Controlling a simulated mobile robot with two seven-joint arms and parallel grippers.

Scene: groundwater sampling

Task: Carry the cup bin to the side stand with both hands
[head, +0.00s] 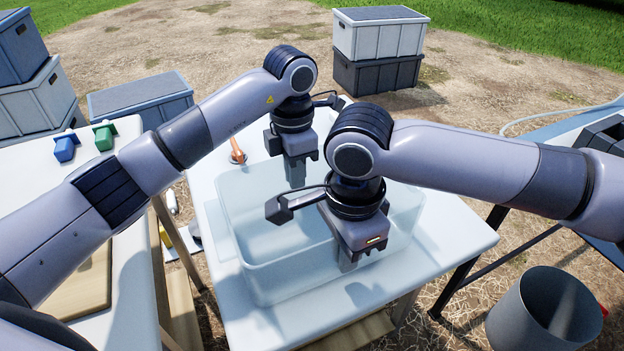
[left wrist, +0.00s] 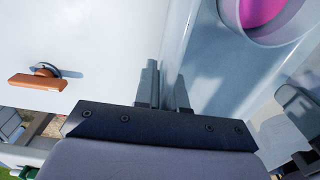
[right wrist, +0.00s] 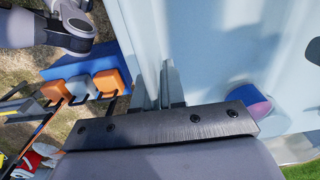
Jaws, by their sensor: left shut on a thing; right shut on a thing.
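The cup bin (head: 285,278) is a clear, pale box on or just above the white table in the middle of the head view; I cannot tell if it touches. My left gripper (head: 295,182) is shut on the bin's far wall (left wrist: 180,40). My right gripper (head: 348,264) is shut on its near wall (right wrist: 150,45). In the left wrist view a pink-topped cup (left wrist: 262,10) shows inside the bin. A blue and purple cup (right wrist: 248,102) shows in the right wrist view. My arms hide part of the bin in the head view.
The white table (head: 465,235) has an orange handle (head: 237,152) at its far left. Another white table (head: 25,165) at left holds a blue piece (head: 66,147) and a green piece (head: 104,136). A grey bucket (head: 510,318) stands at lower right. Stacked crates (head: 375,75) stand behind.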

